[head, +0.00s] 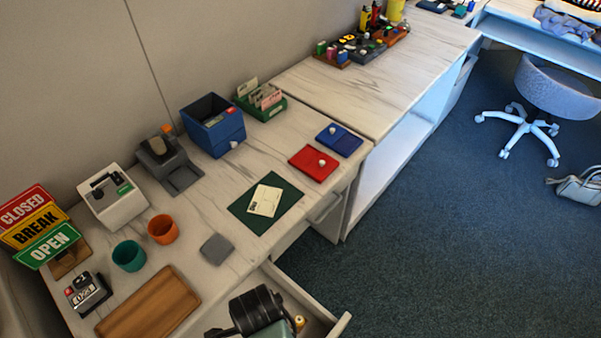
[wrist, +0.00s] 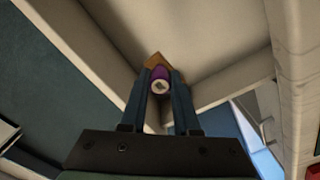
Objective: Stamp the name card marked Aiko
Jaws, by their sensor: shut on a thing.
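A cream card (head: 264,201) with small dark marks lies on the dark green mat (head: 286,207); I cannot read its name. In the wrist view my gripper (wrist: 161,92) is shut on a small purple item (wrist: 157,74) with a round pale end, probably a stamp. A tan piece (wrist: 153,60) shows just behind it.
The drawer's walls (wrist: 215,75) surround my gripper closely. On the counter stand a teal cup (head: 129,256), an orange cup (head: 163,229), a wooden board (head: 148,304), a blue box (head: 213,125) and a green card holder (head: 262,101). Open floor lies to the right.

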